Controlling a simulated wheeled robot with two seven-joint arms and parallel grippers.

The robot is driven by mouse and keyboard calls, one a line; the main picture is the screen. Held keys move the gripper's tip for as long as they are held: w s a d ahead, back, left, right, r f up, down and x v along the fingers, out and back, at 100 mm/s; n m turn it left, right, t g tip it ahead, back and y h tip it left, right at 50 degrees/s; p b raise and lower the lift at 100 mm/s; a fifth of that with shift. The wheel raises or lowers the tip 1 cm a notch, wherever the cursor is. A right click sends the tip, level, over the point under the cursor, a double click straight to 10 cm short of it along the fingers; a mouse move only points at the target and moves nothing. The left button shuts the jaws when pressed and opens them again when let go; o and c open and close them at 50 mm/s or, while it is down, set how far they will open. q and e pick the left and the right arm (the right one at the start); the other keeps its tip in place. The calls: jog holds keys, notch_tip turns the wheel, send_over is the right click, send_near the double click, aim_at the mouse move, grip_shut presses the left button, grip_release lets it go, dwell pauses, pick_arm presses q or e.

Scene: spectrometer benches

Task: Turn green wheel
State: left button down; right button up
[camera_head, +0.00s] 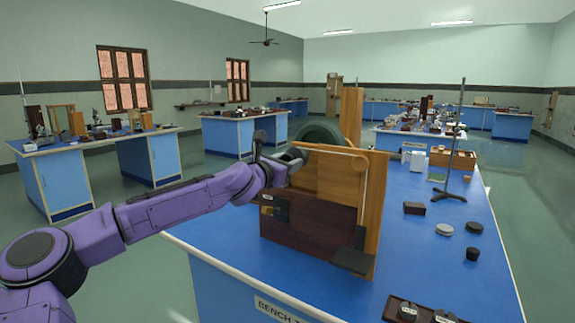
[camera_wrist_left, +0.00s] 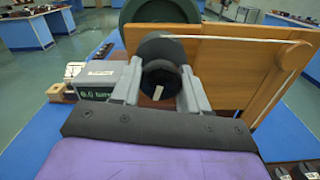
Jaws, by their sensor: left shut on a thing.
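The green wheel (camera_head: 318,134) stands upright behind the wooden apparatus in the head view, partly hidden by my left gripper and the board. Its lower part shows at the top of the left wrist view (camera_wrist_left: 160,12). My left gripper (camera_head: 284,158) is at the left side of the apparatus, in front of the wheel. In the left wrist view its two grey fingers (camera_wrist_left: 158,92) are shut on a dark round knob (camera_wrist_left: 160,50), which sits below the wheel in the picture. How the knob joins the wheel is hidden. My right gripper is not in view.
A wooden board (camera_head: 335,178) with a pale cord stands on the blue bench (camera_head: 420,265). A grey box with a green display (camera_wrist_left: 95,85) is left of the fingers. A rod stand (camera_head: 452,170) and small dark blocks are to the right.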

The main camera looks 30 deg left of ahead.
pick_arm(q)
jog(key=shift+d+f+n+b, duration=0.1)
jog(key=shift+f+n+b, duration=0.2)
jog(key=shift+n+b, duration=0.55)
jog(key=shift+d+f+n+b, duration=0.1)
jog(key=shift+f+n+b, duration=0.2)
jog(key=shift+n+b, duration=2.6)
jog(key=shift+n, duration=0.75)
dwell(1.7)
jog(key=c, duration=1)
grip_release()
jog(key=o, duration=0.4)
jog(key=shift+r, duration=0.2)
jog(key=shift+c, duration=0.2)
jog(key=shift+r, duration=0.15)
jog(key=shift+s, duration=0.25)
jog(key=s+b, duration=0.2)
jog(key=s, duration=0.8)
jog(key=shift+a, duration=0.2)
